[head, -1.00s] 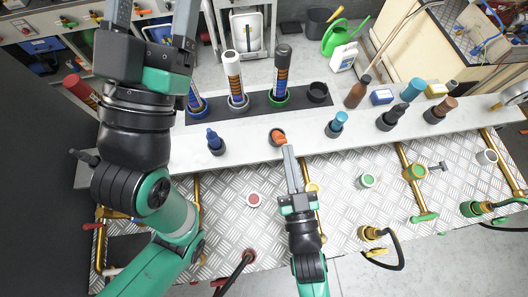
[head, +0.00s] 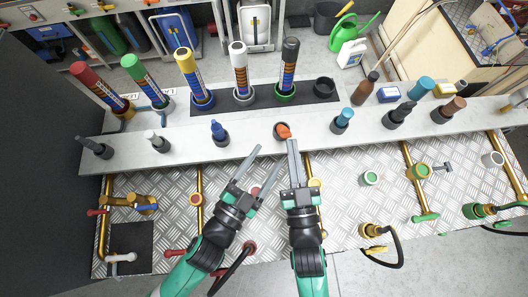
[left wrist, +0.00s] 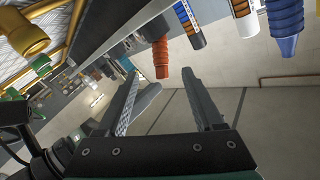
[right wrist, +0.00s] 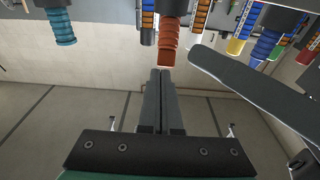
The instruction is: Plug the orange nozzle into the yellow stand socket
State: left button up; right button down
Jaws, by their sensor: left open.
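The orange nozzle (head: 284,131) sits in a dark holder on the light shelf in the head view. It also hangs inverted in the right wrist view (right wrist: 168,42) and the left wrist view (left wrist: 161,56). My right gripper (head: 292,145) has its fingers together, tips just short of the nozzle, apparently with nothing between them. My left gripper (head: 266,155) is open and empty, left of the right one, its fingers pointing toward the nozzle. A round yellow socket (head: 315,184) on the metal panel is partly hidden beside my right gripper; whether it is the stand socket is unclear.
A blue nozzle (head: 220,132) and a teal nozzle (head: 343,119) flank the orange one. Behind, several coloured tubes stand in a row, with a yellow one (head: 190,72) and an empty black holder (head: 324,87). A hose with yellow fitting (head: 371,231) lies front right.

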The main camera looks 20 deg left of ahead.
aim_at(283, 132)
pick_arm(q)
jog(key=x, duration=1.2)
grip_shut()
pick_arm(e)
jog(key=shift+r, duration=0.6)
jog(key=v, duration=1.2)
